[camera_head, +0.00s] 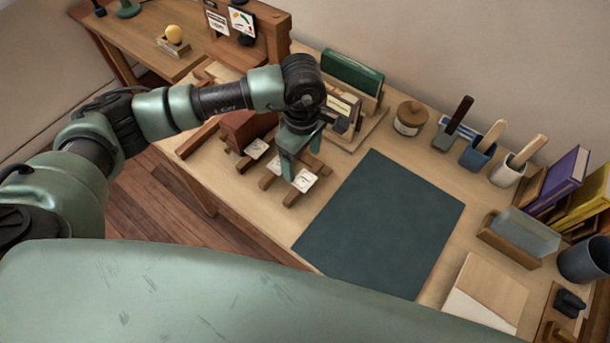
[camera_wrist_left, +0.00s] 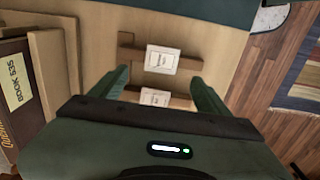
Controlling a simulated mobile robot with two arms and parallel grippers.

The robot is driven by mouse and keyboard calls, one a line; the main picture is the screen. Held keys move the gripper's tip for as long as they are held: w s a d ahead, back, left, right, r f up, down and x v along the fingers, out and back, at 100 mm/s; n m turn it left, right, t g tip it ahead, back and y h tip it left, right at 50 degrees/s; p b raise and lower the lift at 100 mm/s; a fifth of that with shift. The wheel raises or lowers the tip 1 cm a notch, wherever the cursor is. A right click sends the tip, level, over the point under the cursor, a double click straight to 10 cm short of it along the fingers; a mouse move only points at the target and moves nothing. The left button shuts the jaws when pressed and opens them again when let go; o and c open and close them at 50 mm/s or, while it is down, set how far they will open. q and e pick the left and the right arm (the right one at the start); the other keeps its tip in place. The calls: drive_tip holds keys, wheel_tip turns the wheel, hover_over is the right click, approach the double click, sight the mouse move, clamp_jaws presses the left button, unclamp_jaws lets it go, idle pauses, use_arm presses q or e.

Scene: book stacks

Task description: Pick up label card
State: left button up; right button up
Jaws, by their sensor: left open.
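Small white label cards rest on wooden holders on the desk: one at the front (camera_head: 304,181), one behind it (camera_head: 275,165) partly hidden by my gripper, and one farther left (camera_head: 257,148). My left gripper (camera_head: 300,164) is open and points down over the cards. In the left wrist view, my left gripper (camera_wrist_left: 160,76) has its fingers apart, with one card (camera_wrist_left: 162,60) just beyond the fingertips and another card (camera_wrist_left: 154,97) between the fingers, partly cut off by the gripper body. No card is seen held. My right gripper is out of view.
A dark desk mat (camera_head: 380,220) lies right of the holders. A green book (camera_head: 352,70) stands in a rack behind the gripper. A lidded jar (camera_head: 411,117), a blue cup (camera_head: 478,150) and a white cup (camera_head: 507,172) line the back. The mat is clear.

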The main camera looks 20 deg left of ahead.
sight(304, 180)
use_arm(q)
drive_tip(key=f, duration=0.1)
drive_tip(key=f+p, duration=0.1)
drive_tip(key=f, duration=0.1)
drive_tip(key=f+p, duration=0.1)
drive_tip(key=f, duration=0.1)
drive_tip(key=shift+s+d+f, duration=0.25)
drive_tip(key=shift+f, duration=0.35)
drive_tip(key=shift+f, duration=0.1)
drive_tip(key=c, duration=1.4)
